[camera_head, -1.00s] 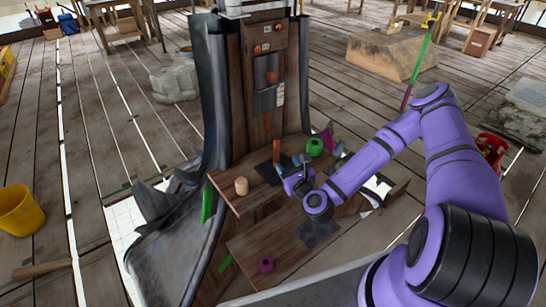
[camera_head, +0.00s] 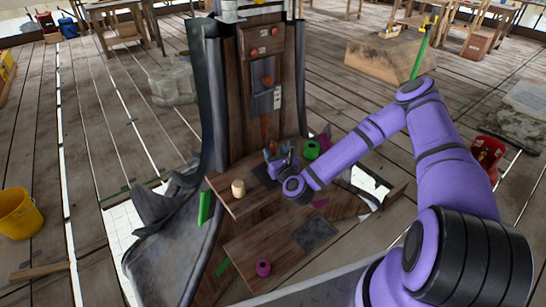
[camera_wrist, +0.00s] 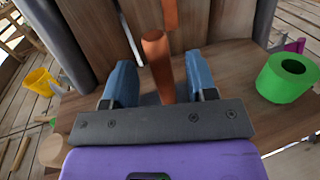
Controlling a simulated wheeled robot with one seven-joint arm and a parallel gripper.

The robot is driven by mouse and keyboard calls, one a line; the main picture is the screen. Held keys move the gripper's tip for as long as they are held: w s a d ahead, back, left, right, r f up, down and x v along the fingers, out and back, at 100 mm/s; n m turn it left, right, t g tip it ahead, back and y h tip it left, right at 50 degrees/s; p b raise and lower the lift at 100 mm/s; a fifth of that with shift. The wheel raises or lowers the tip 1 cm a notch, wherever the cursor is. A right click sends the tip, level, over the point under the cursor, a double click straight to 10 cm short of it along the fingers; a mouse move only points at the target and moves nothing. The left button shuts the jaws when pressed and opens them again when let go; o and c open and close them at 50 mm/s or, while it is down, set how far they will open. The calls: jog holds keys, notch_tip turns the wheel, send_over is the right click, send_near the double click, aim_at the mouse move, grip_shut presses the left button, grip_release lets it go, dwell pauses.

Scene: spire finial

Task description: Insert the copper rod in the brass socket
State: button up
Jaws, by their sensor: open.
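The copper rod (camera_wrist: 157,62) stands upright in the wrist view, between the two blue fingers of my gripper (camera_wrist: 158,80). The fingers are open, with a gap to the rod on each side. The rod's lower end is hidden behind the gripper's dark crossbar. In the head view my gripper (camera_head: 280,154) is low over the upper wooden shelf (camera_head: 222,186), near a dark square pad (camera_head: 263,176), and mostly hides the rod. I cannot make out the brass socket for certain in either view.
A green ring (camera_head: 311,149) stands right of my gripper, also in the wrist view (camera_wrist: 288,77). A pale wooden cylinder (camera_head: 238,188) stands left. A magenta ring (camera_head: 263,267) and a dark pad (camera_head: 315,234) lie on the lower shelf. An upright wooden panel (camera_head: 257,60) rises behind.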

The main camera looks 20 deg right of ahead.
jog(key=shift+w, duration=1.15)
grip_shut()
jog(key=shift+r, duration=0.1)
